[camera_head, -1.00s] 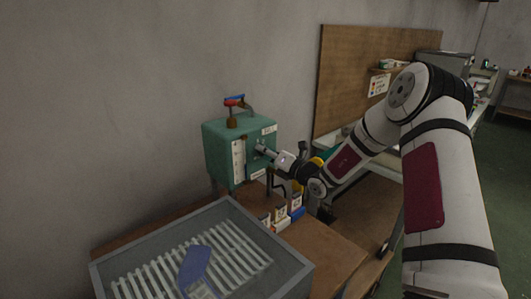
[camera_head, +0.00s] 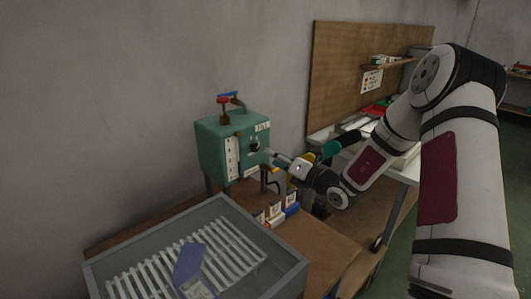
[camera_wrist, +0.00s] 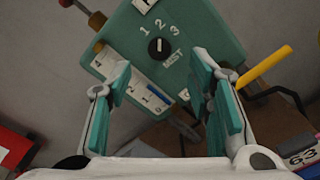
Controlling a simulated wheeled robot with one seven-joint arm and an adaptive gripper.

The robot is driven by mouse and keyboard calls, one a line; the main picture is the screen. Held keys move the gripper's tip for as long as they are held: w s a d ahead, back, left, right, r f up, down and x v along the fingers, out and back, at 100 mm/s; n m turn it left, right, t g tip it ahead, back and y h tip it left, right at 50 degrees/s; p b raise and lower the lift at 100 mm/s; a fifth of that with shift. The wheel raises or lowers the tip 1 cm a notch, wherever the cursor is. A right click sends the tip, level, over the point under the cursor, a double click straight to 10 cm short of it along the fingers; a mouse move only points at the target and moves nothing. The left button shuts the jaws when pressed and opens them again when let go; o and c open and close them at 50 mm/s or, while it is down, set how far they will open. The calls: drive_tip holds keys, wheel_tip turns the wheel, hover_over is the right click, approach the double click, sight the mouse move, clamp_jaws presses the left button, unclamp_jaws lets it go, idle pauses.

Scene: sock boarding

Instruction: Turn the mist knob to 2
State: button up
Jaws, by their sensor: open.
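The mist knob (camera_wrist: 160,48) is a round black dial on the face of the green box (camera_wrist: 205,25). In the head view the knob (camera_head: 254,146) shows as a dark spot on the box front. My gripper (camera_wrist: 162,78) is open and empty, its teal-padded fingers below the knob to left and right, apart from it. In the head view my gripper (camera_head: 272,155) is just right of the box face.
A yellow handle (camera_wrist: 268,65) sticks out right of the knob. A white scale strip (camera_head: 232,158) is on the box. Several small labelled boxes (camera_head: 275,212) and a grey rack tray (camera_head: 130,245) with a blue sock form stand below.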

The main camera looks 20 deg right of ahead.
drive_tip(key=shift+v, duration=1.95)
drive_tip(key=s+a+r+n+g+y, duration=0.3)
drive_tip(key=s+a+n, duration=0.1)
drive_tip(key=a+n, duration=0.25)
drive_tip(key=s+a+r+n+g+y, duration=0.2)
drive_tip(key=s+a+r+n+g, duration=0.15)
drive_tip(key=a+n, duration=0.3)
drive_tip(key=s+a+r+n+g+h, duration=0.1)
drive_tip(key=s+a+r+n+g, duration=0.2)
drive_tip(key=s+a+n+g, duration=0.6)
drive_tip(key=s+d+n+h, duration=0.2)
drive_tip(key=s+n+h, duration=0.3)
drive_tip(key=s+n, duration=0.75)
drive_tip(key=s+d+r+n+t+h, duration=0.2)
drive_tip(key=s+d+n+h, duration=0.4)
drive_tip(key=s+d, duration=0.3)
drive_tip(key=shift+s+d+r+t, duration=0.2)
drive_tip(key=shift+s+t, duration=0.2)
drive_tip(key=shift+t, duration=0.15)
